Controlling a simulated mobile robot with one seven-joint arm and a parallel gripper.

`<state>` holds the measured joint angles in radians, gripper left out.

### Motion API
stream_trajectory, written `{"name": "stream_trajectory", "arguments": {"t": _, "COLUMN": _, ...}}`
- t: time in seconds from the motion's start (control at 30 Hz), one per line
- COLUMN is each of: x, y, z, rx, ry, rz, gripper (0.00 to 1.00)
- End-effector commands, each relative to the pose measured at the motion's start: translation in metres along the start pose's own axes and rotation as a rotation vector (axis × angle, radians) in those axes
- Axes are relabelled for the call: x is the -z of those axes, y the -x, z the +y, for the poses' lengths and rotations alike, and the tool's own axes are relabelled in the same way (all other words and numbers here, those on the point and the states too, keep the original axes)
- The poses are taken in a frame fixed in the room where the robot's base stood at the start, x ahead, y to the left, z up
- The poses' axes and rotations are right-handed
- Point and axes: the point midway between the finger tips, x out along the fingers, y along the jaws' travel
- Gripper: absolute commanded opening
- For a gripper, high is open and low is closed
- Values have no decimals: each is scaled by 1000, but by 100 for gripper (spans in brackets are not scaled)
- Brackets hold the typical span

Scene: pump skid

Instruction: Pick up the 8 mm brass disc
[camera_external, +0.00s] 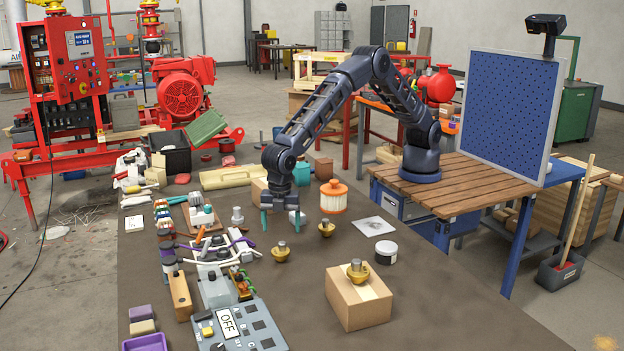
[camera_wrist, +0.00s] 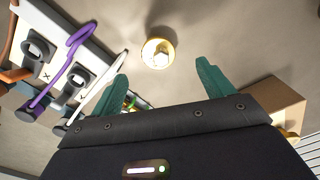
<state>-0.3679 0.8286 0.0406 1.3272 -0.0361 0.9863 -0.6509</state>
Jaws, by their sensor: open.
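Three similar brass discs with grey stems show in the external view: one on the dark bench top (camera_external: 282,254), one farther back (camera_external: 326,230), and one on a cardboard box (camera_external: 357,272). I cannot tell their sizes, so which is the 8 mm one is unclear. My gripper (camera_external: 280,221) is open and empty, teal fingers pointing down above the bench, behind the nearer bench disc in the picture. In the wrist view, one round brass disc (camera_wrist: 158,62) lies beyond the gap between the open fingertips (camera_wrist: 160,75), apart from them.
The cardboard box (camera_external: 352,307) stands at the right front. Left of my gripper are a grey OFF panel (camera_external: 235,325), cables and several small parts. An orange-and-white filter (camera_external: 333,197) and a white-lidded jar (camera_external: 386,252) stand to the right. Bench around the discs is mostly clear.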

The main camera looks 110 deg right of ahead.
Motion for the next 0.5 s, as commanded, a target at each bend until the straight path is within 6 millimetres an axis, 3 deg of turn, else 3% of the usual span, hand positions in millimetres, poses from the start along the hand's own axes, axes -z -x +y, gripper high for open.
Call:
{"name": "stream_trajectory", "arguments": {"t": 0.2, "x": 0, "y": -32, "z": 0, "rx": 2, "ry": 0, "rz": -2, "gripper": 80}}
{"name": "stream_trajectory", "arguments": {"t": 0.5, "x": 2, "y": -52, "z": 2, "rx": 2, "ry": 0, "rz": -1, "gripper": 80}}
